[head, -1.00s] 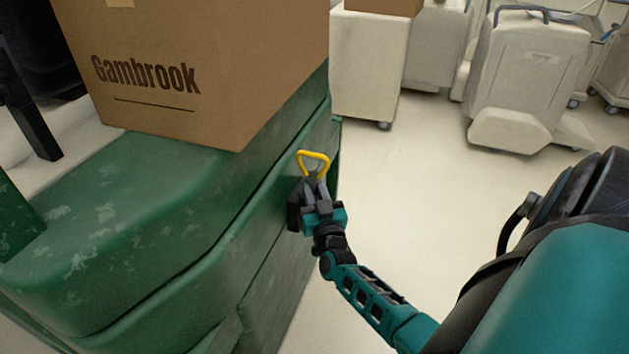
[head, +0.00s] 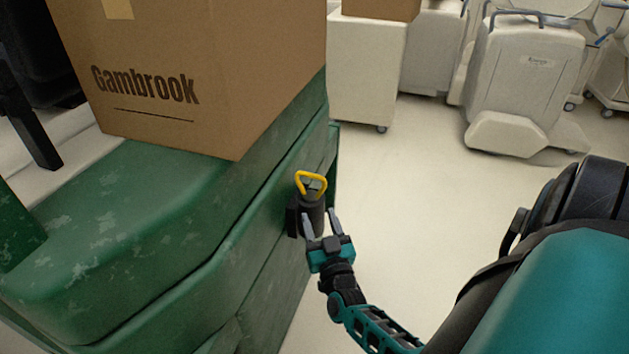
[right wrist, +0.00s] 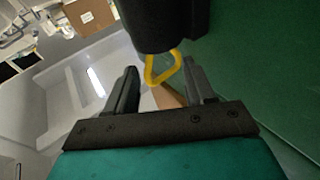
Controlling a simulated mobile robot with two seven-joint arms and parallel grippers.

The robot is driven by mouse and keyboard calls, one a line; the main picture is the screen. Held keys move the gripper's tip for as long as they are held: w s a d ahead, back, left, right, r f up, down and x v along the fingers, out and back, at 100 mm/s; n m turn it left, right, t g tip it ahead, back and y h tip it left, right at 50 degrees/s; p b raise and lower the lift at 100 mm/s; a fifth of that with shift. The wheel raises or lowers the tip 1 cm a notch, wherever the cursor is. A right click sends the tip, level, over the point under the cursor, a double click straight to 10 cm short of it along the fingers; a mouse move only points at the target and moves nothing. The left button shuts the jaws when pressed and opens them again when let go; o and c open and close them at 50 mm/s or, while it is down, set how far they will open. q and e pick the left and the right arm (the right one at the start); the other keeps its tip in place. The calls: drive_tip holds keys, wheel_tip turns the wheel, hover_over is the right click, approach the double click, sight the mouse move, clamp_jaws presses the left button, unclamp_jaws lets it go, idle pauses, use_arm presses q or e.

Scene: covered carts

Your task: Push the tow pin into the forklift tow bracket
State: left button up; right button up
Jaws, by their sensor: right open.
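The tow pin's yellow loop handle (head: 311,183) stands at the top of the black tow bracket (head: 296,218) on the side of the green forklift (head: 200,250). The pin's shaft is hidden. My right gripper (head: 320,214) is open, just in front of and below the handle, with its fingers pointing at the bracket. In the right wrist view the yellow handle (right wrist: 163,68) shows between and beyond the two spread fingertips (right wrist: 160,75), beside the dark bracket (right wrist: 165,22). I cannot tell whether a finger touches the bracket. My left gripper is not in view.
A cardboard box (head: 200,80) marked Gambrook sits on the forklift's green body. White covered carts (head: 525,80) stand at the back right, and one white cart (head: 366,70) carries another box. The pale floor (head: 430,190) right of the bracket is clear.

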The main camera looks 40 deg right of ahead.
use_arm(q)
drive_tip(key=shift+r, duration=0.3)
use_arm(e)
drive_tip(key=v, duration=0.6)
drive_tip(key=shift+r, duration=0.15)
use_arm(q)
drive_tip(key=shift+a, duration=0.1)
use_arm(e)
drive_tip(key=s+a+r+n+g+y+p, duration=0.1)
drive_tip(key=s+a+n+g+y+p, duration=0.1)
drive_tip(key=a, duration=0.4)
drive_tip(key=s+a+r+n+g+y+p, duration=0.1)
drive_tip(key=s+a+n+g+y+p, duration=0.1)
drive_tip(key=a+n+y+p, duration=0.1)
drive_tip(key=s+a+r+n+g+y+p, duration=0.2)
drive_tip(key=a+y, duration=0.4)
drive_tip(key=a, duration=0.3)
drive_tip(key=shift+s+a+n+g+p, duration=0.35)
drive_tip(key=shift+s+n+p, duration=0.2)
drive_tip(key=shift+p, duration=0.6)
drive_tip(key=shift+c, duration=1.1)
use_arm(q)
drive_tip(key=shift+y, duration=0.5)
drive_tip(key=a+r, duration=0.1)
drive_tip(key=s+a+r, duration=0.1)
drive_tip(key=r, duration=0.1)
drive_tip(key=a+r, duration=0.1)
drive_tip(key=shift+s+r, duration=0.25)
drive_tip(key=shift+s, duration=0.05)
